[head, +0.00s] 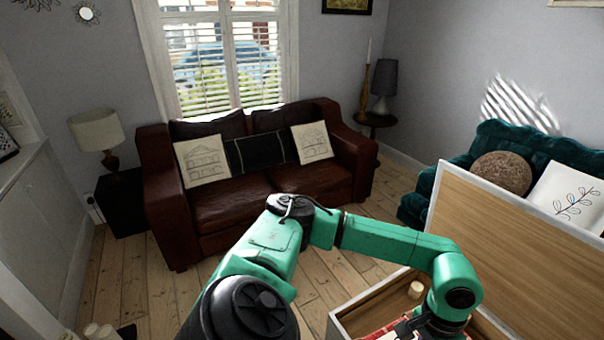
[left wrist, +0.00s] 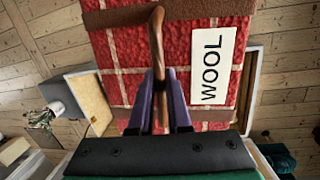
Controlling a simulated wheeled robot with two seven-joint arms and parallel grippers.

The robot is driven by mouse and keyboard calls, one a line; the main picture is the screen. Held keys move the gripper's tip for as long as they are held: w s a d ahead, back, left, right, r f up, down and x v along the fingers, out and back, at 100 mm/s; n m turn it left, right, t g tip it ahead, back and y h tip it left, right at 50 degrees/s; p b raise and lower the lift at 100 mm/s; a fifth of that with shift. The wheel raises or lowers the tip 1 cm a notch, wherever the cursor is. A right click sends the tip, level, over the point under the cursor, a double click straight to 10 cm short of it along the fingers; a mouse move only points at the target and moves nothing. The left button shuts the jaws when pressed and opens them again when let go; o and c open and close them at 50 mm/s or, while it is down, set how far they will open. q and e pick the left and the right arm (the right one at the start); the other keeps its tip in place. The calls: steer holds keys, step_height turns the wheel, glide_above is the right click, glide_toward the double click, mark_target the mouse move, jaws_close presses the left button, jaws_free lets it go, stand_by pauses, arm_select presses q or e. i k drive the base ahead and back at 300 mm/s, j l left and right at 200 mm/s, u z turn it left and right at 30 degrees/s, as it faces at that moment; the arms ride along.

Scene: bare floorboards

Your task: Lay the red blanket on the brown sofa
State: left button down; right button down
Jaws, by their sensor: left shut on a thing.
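The brown sofa (head: 235,208) stands below the window in the head view. It holds two cream cushions (head: 203,160) and a dark one between them. The red blanket (head: 378,331) shows partly at the bottom, within the outline of the open wooden chest. In the left wrist view the red blanket (left wrist: 130,60) has pale lines, brown straps and a white WOOL label (left wrist: 212,66). My left gripper (left wrist: 160,95) is shut on its brown strap handle (left wrist: 157,40). I cannot tell whether the blanket is clear of the chest's bottom. My right gripper is not in view.
The wooden chest (head: 355,313) has its lid (head: 500,235) raised at the right. A teal sofa (head: 425,200) stands behind it. Side tables with lamps flank the brown sofa. Bare floorboards (head: 125,268) lie in front of it.

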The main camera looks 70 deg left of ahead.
mark_target(233, 195)
steer(key=j+u, duration=0.15)
steer(key=u, duration=0.3)
steer(key=j+u, duration=0.15)
steer(key=u, duration=0.3)
steer(key=i+j+u, duration=0.1)
steer(key=u, duration=0.35)
steer(key=i+j, duration=0.3)
steer(key=j, duration=0.15)
steer(key=i+j, duration=0.25)
steer(key=j, duration=0.2)
steer(key=i+j, duration=0.3)
steer(key=j, duration=0.2)
steer(key=i+j, duration=0.3)
steer(key=j, duration=0.15)
steer(key=i+j, duration=0.25)
steer(key=j, duration=0.2)
steer(key=i+j, duration=0.3)
steer(key=j, duration=0.15)
steer(key=i+j, duration=0.3)
steer(key=j, duration=0.2)
steer(key=i+j, duration=0.25)
steer(key=j, duration=0.2)
